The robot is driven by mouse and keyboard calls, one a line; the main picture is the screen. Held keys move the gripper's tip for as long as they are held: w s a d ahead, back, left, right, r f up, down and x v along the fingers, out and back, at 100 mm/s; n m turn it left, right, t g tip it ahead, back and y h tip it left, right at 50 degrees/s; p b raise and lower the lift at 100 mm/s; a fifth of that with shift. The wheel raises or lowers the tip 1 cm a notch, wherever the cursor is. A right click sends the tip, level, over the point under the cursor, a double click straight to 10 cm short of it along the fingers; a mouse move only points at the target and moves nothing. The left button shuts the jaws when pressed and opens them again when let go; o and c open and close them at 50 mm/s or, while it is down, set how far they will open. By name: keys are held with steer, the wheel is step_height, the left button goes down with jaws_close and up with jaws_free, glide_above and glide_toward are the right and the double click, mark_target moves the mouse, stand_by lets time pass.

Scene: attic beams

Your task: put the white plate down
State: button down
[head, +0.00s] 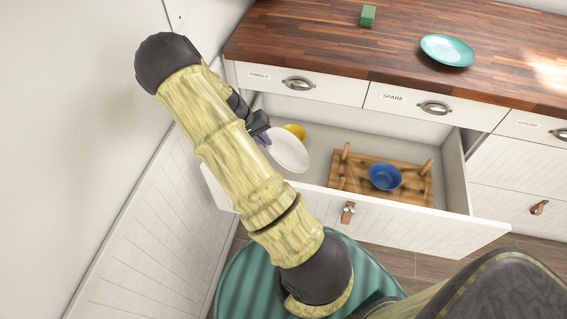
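The white plate (289,150) is at the left end of the open drawer (390,222), tilted, with its left rim at my gripper (264,137). My gripper looks shut on that rim, though the arm and wrist partly hide the fingers. I cannot tell whether the plate touches the drawer floor. A yellow item (296,131) shows partly behind the plate.
A wooden peg rack (350,176) stands in the drawer with a blue bowl (385,176) on it. The wooden countertop (315,42) above holds a green block (368,15) and a teal plate (447,49). A wall is close on the left.

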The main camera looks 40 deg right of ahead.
mark_target(286, 151)
steer(key=shift+s+d, duration=0.1)
steer(key=shift+s, duration=0.15)
steer(key=shift+s+f, duration=0.15)
step_height(286, 151, down, 6)
steer(key=shift+r+b, duration=0.1)
steer(key=shift+b, duration=0.2)
steer(key=shift+w, duration=0.2)
steer(key=shift+f, duration=1.9)
steer(key=c, duration=1.6)
jaws_free()
steer(key=shift+f, duration=0.1)
